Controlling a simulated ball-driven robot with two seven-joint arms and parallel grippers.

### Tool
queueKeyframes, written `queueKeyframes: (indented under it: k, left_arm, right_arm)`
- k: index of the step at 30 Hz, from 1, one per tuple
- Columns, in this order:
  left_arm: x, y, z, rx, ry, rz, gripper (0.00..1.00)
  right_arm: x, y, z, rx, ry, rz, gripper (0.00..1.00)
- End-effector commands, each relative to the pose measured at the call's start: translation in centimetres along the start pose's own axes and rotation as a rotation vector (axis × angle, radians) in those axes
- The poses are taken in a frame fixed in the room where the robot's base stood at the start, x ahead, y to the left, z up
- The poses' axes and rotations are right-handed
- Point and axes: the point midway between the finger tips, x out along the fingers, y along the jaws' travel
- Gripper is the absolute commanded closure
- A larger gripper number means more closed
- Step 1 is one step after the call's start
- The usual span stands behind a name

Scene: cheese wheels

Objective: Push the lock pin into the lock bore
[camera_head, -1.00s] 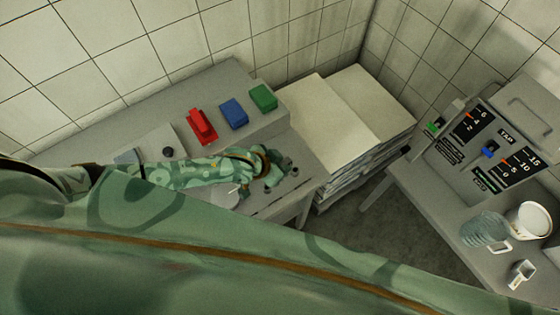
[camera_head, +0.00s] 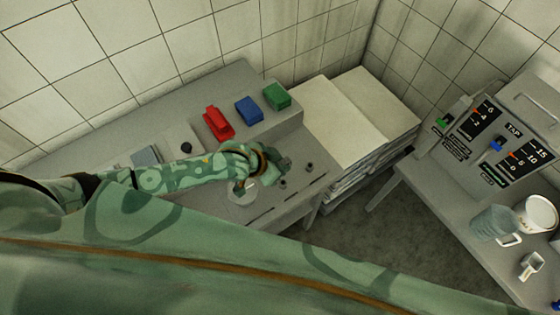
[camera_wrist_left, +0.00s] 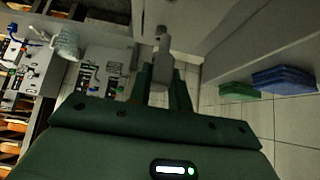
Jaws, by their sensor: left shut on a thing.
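My left gripper (camera_head: 281,164) is over the bench in the head view, small and partly hidden by its own wrist. In the left wrist view its two green fingers (camera_wrist_left: 161,88) are shut on a grey, narrow piece (camera_wrist_left: 161,46), which looks like the lock pin; its far end is hard to make out. Two small dark round fittings, a nearer one (camera_head: 283,183) and a farther one (camera_head: 310,166), are on the bench top beside the gripper. I cannot tell whether either is the lock bore. My right gripper is not in view.
Red (camera_head: 218,123), blue (camera_head: 249,110) and green (camera_head: 277,96) blocks sit on the raised back ledge. A pale round disc (camera_head: 243,192) lies below my left wrist. Stacked pale sheets (camera_head: 340,120) stand right of the bench. A side table (camera_head: 450,205) holds a jug (camera_head: 494,223).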

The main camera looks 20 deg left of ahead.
Motion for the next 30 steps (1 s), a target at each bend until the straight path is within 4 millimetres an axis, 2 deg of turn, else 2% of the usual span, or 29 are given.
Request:
queueKeyframes:
  k: [6,15,30]
  left_arm:
    - [2.2,0.0,1.8,-0.001,0.0,0.0,1.0]
    - [4.1,0.0,3.4,0.0,0.0,-0.001,1.0]
    - [4.4,0.0,3.7,-0.001,0.001,-0.001,1.0]
  right_arm:
    - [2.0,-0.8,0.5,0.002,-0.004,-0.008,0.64]
    - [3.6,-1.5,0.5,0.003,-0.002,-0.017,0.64]
    - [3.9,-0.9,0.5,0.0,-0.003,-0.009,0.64]
